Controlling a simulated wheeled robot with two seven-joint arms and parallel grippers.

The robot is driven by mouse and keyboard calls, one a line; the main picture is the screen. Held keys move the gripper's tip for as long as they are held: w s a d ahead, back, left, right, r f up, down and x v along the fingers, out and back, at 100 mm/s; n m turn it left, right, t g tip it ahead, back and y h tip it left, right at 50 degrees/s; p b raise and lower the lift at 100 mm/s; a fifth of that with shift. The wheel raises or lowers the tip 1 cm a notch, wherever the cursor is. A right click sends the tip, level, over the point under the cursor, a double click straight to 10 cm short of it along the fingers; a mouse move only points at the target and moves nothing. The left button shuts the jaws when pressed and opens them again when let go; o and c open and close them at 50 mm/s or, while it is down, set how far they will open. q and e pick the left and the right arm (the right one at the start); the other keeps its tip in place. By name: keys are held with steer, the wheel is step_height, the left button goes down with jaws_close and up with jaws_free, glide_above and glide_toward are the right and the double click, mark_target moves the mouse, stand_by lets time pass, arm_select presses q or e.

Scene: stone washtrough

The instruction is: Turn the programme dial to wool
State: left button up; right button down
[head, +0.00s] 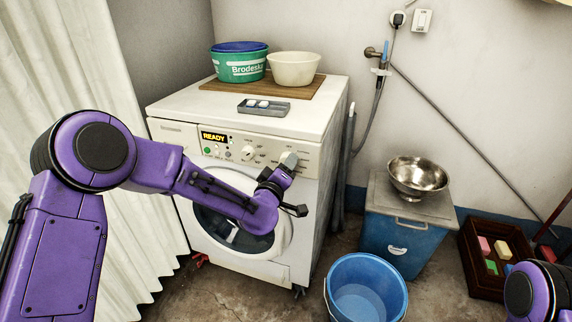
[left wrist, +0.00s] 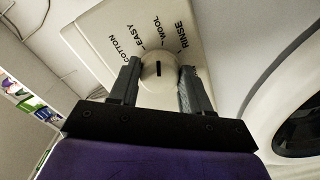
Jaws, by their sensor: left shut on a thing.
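The washing machine (head: 165,135) stands at the back wall, its lit display reading READY. The programme dial (left wrist: 159,72), a round pale knob with a dark pointer line, sits between the fingers of my left gripper (left wrist: 155,85). The labels cotton, easy, wool and rinse fan around it; the line points up in the picture, roughly towards wool. My left gripper is shut on the dial, one finger on each side. In the head view my left gripper (head: 288,160) is at the panel's right end and largely hides the dial. My right gripper is out of view.
A smaller knob (head: 248,153) is left of my gripper on the panel. On the machine are a green tub (head: 239,68), a cream bowl (head: 294,68) and a grey tray (head: 264,106). A blue bucket (head: 366,290) and blue box (head: 392,240) stand at right.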

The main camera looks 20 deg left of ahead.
arm_select(q)
steer(key=shift+m, duration=0.7)
steer(key=o, duration=1.1)
steer(key=shift+c, duration=0.2)
steer(key=shift+s, duration=0.1)
steer(key=s, duration=1)
steer(key=shift+s+a+p, duration=0.15)
steer(key=shift+a+p, duration=0.1)
steer(key=shift+p, duration=0.05)
